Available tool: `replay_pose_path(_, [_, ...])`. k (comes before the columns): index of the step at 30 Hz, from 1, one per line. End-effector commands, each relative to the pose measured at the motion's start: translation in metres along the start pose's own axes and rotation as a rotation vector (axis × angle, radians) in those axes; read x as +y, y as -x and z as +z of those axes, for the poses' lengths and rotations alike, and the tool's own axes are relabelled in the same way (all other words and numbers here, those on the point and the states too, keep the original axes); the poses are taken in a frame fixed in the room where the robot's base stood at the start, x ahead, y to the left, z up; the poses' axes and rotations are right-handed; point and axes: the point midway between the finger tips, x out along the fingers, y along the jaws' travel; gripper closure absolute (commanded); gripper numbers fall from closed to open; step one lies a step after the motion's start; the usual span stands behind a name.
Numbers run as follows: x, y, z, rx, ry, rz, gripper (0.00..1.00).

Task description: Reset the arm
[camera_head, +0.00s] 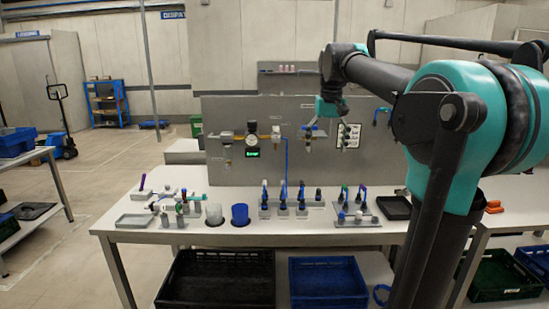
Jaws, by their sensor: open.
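My arm reaches in from the right, with its forearm bent down at the far end. My gripper (315,131) hangs at that end, in front of the grey panel (225,165) and above the back of the worktable. It is small and dark against the panel fittings, so its fingers are hard to make out. It is open, and I see nothing held in it. It is apart from the objects on the tabletop.
The white worktable (260,236) bears a grey tray (135,221), a blue cup (239,215), a clear cup (214,213), several upright tools and a black tray (394,208). A black crate (215,285) and a blue crate (328,285) are below.

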Motion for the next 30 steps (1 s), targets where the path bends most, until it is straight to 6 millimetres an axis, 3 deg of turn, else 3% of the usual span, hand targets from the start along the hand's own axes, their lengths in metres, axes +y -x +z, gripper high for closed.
replay_pose_path(8, [0.013, -0.131, 0.058, 0.095, -0.005, -0.002, 0.19])
replay_pose_path(14, [0.021, -0.223, 0.126, 0.168, -0.008, -0.001, 0.19])
replay_pose_path(18, [0.025, -0.279, 0.182, 0.215, -0.010, 0.001, 0.19])
replay_pose_path(24, [0.029, -0.327, 0.243, 0.262, -0.012, 0.004, 0.19])
replay_pose_path(30, [0.029, -0.339, 0.261, 0.275, -0.012, 0.005, 0.19])
